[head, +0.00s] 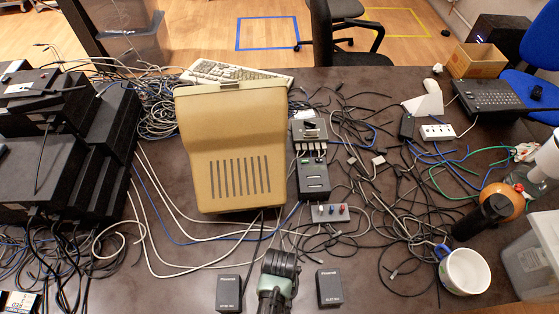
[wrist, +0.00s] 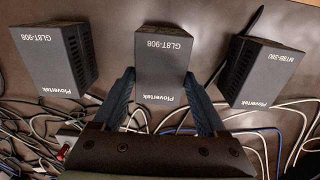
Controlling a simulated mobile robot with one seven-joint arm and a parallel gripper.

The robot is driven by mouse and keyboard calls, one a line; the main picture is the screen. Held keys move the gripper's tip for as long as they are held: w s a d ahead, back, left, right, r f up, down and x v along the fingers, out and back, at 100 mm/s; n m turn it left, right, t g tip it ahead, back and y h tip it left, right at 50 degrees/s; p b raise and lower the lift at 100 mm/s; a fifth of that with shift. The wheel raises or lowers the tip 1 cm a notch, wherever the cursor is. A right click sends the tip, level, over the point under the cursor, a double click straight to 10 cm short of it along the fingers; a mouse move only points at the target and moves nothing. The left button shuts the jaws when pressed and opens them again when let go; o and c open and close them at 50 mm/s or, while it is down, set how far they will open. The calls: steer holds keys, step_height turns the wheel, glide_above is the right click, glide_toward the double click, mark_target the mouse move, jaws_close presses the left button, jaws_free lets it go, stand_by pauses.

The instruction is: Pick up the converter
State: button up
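Three similar black Plovertek boxes show in the wrist view. The middle box (wrist: 163,50), marked GL8T-908, is between the fingertips of my gripper (wrist: 159,74), at its near end. The fingers are spread wide, one on each side; any gap to its sides is too small to judge. Another GL8T-908 box (wrist: 53,58) is at left, and a box (wrist: 255,72) with a different marking is at right. In the head view my gripper (head: 278,285) is at the bottom centre, between a left box (head: 229,292) and a right box (head: 329,288), and hides the middle one.
A large beige case (head: 232,140) stands beyond my gripper. Tangled cables (head: 375,190) cover much of the dark table. A white mug (head: 465,270) and black cylinder (head: 482,217) are at right. Stacked black units (head: 60,150) are at left.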

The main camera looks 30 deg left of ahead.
steer(key=c, duration=0.9)
steer(key=shift+o, duration=0.2)
